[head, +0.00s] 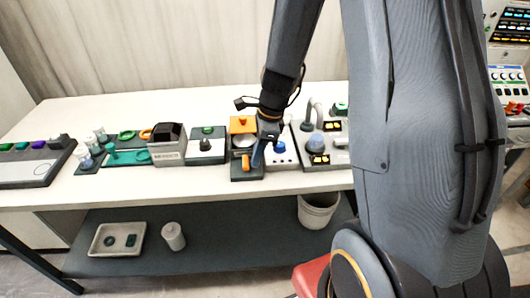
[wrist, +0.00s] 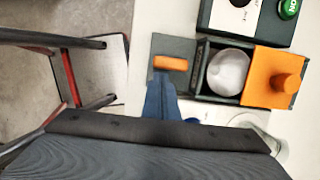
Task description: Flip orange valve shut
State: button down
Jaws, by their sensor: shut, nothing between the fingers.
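The orange valve handle (head: 246,162) is a short bar on a dark base plate (head: 240,175) at the front edge of the bench. In the wrist view the orange handle (wrist: 171,63) lies crosswise just beyond my fingertips. My gripper (head: 257,158) is shut and empty, pointing down right beside the handle. In the wrist view its blue-grey fingers (wrist: 161,88) reach up to the handle; I cannot tell whether they touch it. Behind the handle is a white round bowl (wrist: 229,71) in a dark box, next to an orange block with a knob (wrist: 275,80).
A dark box with a black knob (head: 205,145) stands left of the valve. A white bucket (head: 318,210) and a tray (head: 117,240) sit on the lower shelf. Bare bench (head: 60,195) lies along the front left.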

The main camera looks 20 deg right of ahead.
jog(key=shift+s+a+m+p, duration=0.15)
jog(key=shift+a+m+p, duration=0.05)
jog(key=shift+m+p, duration=0.45)
dwell(0.4)
